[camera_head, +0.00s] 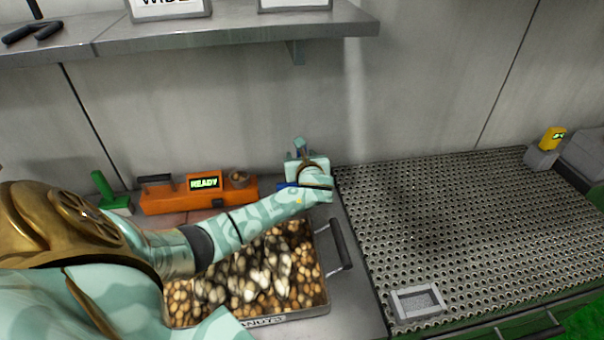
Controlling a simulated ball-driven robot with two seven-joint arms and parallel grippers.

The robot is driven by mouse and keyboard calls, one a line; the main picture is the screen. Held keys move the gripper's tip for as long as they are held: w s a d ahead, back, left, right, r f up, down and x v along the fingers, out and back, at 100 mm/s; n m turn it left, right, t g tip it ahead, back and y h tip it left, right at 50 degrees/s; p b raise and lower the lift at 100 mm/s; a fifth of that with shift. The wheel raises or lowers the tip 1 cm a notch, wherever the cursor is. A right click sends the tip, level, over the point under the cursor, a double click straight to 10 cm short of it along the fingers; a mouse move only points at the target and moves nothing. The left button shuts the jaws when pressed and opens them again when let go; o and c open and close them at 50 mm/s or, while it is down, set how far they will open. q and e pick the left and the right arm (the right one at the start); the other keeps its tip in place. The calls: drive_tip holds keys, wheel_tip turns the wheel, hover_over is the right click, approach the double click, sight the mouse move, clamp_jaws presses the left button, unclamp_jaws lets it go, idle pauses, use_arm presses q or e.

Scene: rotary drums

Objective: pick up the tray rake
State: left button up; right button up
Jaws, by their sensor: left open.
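My left arm reaches in from the left, over a metal tray (322,262) filled with brown and pale lumps. My left gripper (300,148) is open beyond the tray's far right corner, near the back wall. A small blue piece (284,185) shows beside and below its wrist, mostly hidden by my arm; I cannot tell whether it is part of the tray rake. No tray rake can be clearly made out. My right gripper is not in view.
An orange box with a READY display (205,183) and a green upright-handled item (108,190) stand at the back left. A perforated metal table (450,220) lies right, mostly clear, with a small grey dish (417,302). A shelf (230,32) overhangs the back.

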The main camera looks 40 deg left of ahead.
use_arm(q)
drive_tip(key=shift+w+a+f, duration=0.1)
drive_tip(key=shift+w+a, duration=0.05)
clamp_jaws()
